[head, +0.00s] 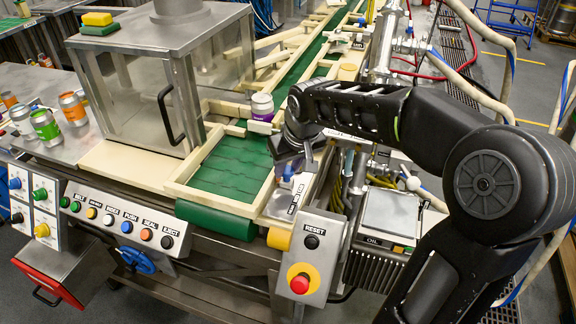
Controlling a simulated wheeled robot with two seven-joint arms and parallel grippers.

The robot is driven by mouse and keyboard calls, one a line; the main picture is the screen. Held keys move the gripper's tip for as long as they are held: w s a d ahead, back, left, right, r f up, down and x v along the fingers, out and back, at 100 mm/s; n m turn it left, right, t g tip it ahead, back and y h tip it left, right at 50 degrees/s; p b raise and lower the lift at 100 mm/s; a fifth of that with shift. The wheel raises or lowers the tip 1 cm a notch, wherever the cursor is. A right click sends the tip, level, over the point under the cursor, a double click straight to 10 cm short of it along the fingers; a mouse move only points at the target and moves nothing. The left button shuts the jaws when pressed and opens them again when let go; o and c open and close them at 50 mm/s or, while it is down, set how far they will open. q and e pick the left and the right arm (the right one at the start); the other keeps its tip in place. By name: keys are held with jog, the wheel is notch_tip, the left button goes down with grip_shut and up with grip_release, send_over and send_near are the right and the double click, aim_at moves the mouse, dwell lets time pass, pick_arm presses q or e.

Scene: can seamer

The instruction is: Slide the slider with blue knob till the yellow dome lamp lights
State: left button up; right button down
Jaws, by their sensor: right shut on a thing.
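My right gripper (292,160) reaches in from the right over the near end of the conveyor's right side. It is shut on a small blue knob (288,173), which is mostly hidden by the fingers. The knob sits above a pale metal plate (284,203) with black and white labels, beside the green belt. The slider's track is largely covered by the gripper. A yellow rounded piece (278,239), possibly the dome lamp, sits at the left of the grey reset box; I cannot tell if it is lit. My left gripper is not in view.
A can with a purple label (262,107) stands by the green belt (232,165). The reset box (312,257) with a red stop button (300,284) is just in front. A button panel (125,224) is at left. Several cans (45,125) stand on the left table.

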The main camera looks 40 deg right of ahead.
aim_at(283, 197)
dwell(0.3)
jog(key=s+a+b, duration=0.1)
jog(key=s+a, duration=0.1)
jog(key=shift+a+b, duration=0.35)
jog(key=shift+a, duration=0.15)
jog(key=c, duration=1.1)
grip_release()
jog(key=shift+r, duration=0.1)
jog(key=v, duration=0.7)
jog(key=shift+s+r, duration=0.15)
jog(key=shift+r, duration=0.15)
